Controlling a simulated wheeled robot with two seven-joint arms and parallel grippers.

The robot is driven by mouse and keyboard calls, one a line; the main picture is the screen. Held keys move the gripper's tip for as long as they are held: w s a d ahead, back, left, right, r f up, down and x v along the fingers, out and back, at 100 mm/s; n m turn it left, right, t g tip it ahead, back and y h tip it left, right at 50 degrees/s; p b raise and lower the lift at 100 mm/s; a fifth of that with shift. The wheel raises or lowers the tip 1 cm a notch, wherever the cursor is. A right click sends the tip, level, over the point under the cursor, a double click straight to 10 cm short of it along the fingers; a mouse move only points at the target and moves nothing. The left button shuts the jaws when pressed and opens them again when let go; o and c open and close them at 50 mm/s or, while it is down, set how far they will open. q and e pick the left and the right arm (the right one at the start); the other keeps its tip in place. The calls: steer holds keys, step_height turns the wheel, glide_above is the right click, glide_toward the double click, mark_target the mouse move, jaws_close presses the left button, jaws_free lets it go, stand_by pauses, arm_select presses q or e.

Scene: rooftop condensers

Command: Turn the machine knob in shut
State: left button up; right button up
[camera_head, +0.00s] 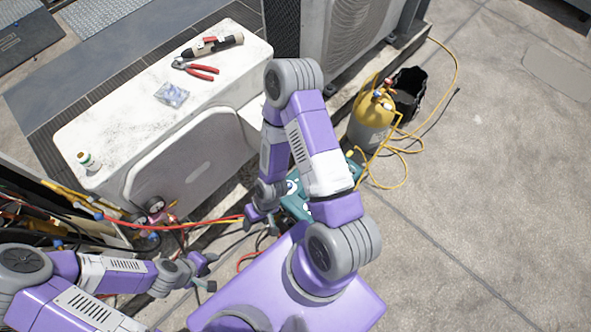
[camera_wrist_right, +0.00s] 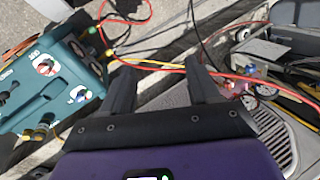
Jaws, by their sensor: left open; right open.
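The teal machine (camera_wrist_right: 62,75) lies left of my right gripper (camera_wrist_right: 157,68) in the right wrist view. Its face carries a round dial (camera_wrist_right: 45,66), black knobs (camera_wrist_right: 12,84) and a small round fitting (camera_wrist_right: 80,93). Which one is the knob named "in" I cannot tell. In the head view the machine (camera_head: 293,206) is mostly hidden behind my right arm. My right gripper (camera_head: 262,222) is open and empty beside it, with hoses passing beyond its fingers in the wrist view. My left gripper (camera_head: 206,272) is open and empty at the lower left.
A white condenser unit (camera_head: 120,110) carries red pliers (camera_head: 197,70), a torch-like tool (camera_head: 213,45) and a small bottle (camera_head: 88,160). Red and yellow hoses (camera_head: 190,223) cross the ground near both grippers. A yellow-topped cylinder (camera_head: 372,115) and black bucket (camera_head: 408,90) stand right.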

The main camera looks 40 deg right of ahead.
steer(key=w+d+f+n+b, duration=0.2)
steer(key=w+d+f, duration=0.1)
steer(key=w+f, duration=0.2)
steer(key=n+t+h+b, duration=0.1)
steer(key=n+t+b, duration=0.1)
steer(key=n+b, duration=0.6)
glide_toward(289, 185)
steer(key=f+n+p, duration=0.2)
steer(key=b+x, duration=0.1)
steer(key=x, duration=0.2)
steer(key=b+x, duration=0.1)
steer(key=x, duration=0.2)
steer(key=shift+w+a+f+b, duration=0.2)
steer(key=shift+w+a+b, duration=0.1)
steer(key=shift+b, duration=0.05)
steer(key=c, duration=1)
steer(key=shift+m+t, duration=0.3)
steer(key=shift+c, duration=0.2)
